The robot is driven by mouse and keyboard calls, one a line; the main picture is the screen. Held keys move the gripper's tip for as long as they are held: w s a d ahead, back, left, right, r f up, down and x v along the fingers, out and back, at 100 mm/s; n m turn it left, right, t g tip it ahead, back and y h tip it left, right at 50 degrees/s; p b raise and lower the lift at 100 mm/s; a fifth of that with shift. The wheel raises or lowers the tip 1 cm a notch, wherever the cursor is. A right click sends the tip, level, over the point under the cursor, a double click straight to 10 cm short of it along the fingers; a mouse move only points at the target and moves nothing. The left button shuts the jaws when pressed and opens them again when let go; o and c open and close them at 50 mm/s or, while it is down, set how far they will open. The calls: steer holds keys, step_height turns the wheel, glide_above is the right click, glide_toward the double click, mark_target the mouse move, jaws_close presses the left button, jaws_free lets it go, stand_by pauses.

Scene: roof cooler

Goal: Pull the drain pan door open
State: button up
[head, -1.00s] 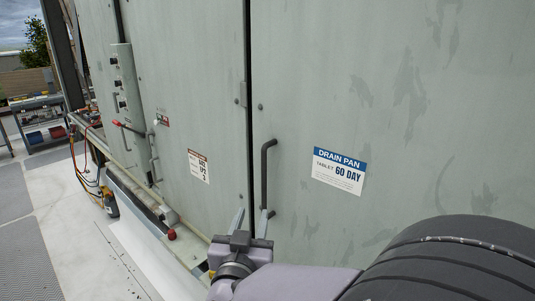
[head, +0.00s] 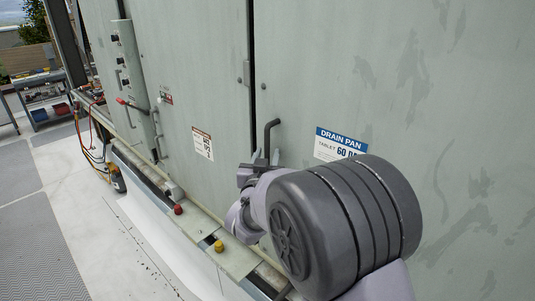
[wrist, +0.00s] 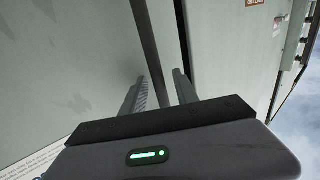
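The drain pan door (head: 315,60) is the pale green panel on the right in the head view, with a dark narrow seam along its left edge; it looks closed. Its dark bar handle (head: 268,132) stands near that edge; my arm hides its lower part. The blue and white drain pan label (head: 334,143) is partly covered by my arm. My gripper (head: 266,158) is at the handle. In the wrist view my gripper (wrist: 158,76) has its fingers apart, with the handle (wrist: 147,40) running between them. I cannot tell whether either finger touches it.
A neighbouring panel (head: 190,60) with a control box (head: 127,70) and small handles is on the left. A ledge with a red knob (head: 178,209) and a yellow knob (head: 219,246) runs below. Coloured hoses (head: 90,150) hang farther left. Open floor lies at lower left.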

jaws_close()
stand_by(1.5)
